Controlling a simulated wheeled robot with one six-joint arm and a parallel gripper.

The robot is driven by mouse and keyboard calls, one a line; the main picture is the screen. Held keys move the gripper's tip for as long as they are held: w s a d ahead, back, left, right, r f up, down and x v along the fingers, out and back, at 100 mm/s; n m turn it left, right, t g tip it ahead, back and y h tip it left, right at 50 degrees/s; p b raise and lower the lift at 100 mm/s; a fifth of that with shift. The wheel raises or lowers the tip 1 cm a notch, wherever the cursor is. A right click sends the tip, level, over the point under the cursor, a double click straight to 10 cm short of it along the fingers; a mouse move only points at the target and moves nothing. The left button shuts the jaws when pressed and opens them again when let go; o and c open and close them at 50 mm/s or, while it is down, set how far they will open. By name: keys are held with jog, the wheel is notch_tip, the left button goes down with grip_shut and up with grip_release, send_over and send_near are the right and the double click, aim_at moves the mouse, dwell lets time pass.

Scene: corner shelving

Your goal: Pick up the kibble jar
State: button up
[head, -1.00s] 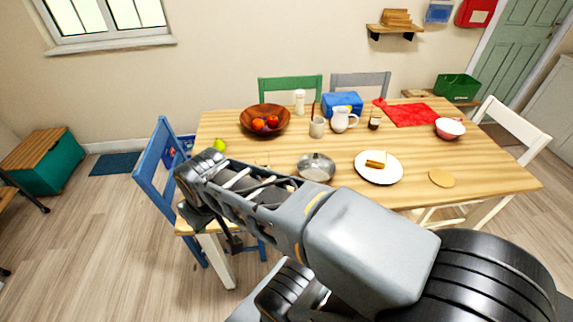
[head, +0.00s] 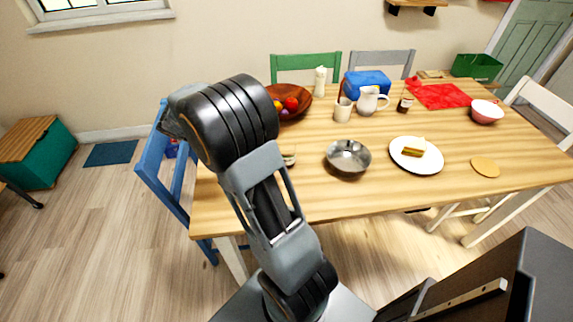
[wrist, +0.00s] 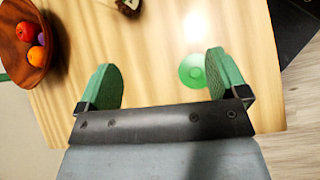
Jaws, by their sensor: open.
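A small jar with brown contents (head: 405,103) stands near the back of the table, right of a white pitcher, in the head view. It may be the kibble jar, but its contents are too small to be sure. It is not recognisable in the wrist view. My gripper (wrist: 162,70) is open and empty in the wrist view, its green-padded fingers wide apart above the wooden table. A round green translucent thing (wrist: 192,71) shows near the right finger. In the head view my arm hides the gripper, at the table's left end, well away from the small jar.
The wooden table (head: 300,190) holds a fruit bowl (wrist: 22,45), a metal bowl (head: 348,158), a plate with food (head: 416,155), a mug (head: 342,110), a pitcher (head: 371,101) and a tall white container (head: 320,82). A blue chair (head: 155,165) stands at the left end.

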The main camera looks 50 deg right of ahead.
aim_at(284, 159)
jog(key=w+d+f+n+g+h, duration=0.1)
jog(key=d+f, duration=0.1)
jog(key=w+d+f+g+h+b, duration=0.1)
jog(key=d+f, duration=0.1)
jog(key=f, duration=0.1)
jog(key=w+d+f+n+g+h+b, duration=0.1)
jog(key=f, duration=0.1)
jog(key=shift+w+d+f+n, duration=0.2)
jog(key=shift+w+d+n, duration=0.1)
jog(key=shift+d, duration=0.1)
jog(key=x, duration=0.7)
jog(key=shift+s+d+b, duration=0.15)
jog(key=shift+d+b, duration=0.15)
jog(key=shift+b, duration=0.05)
jog(key=shift+r+x, duration=0.1)
jog(key=shift+x, duration=1.45)
jog(key=shift+r+x, duration=0.15)
jog(key=shift+x, duration=1.35)
jog(key=shift+s, duration=0.1)
jog(key=c, duration=1.2)
jog(key=shift+c, duration=0.2)
jog(key=shift+r, duration=0.1)
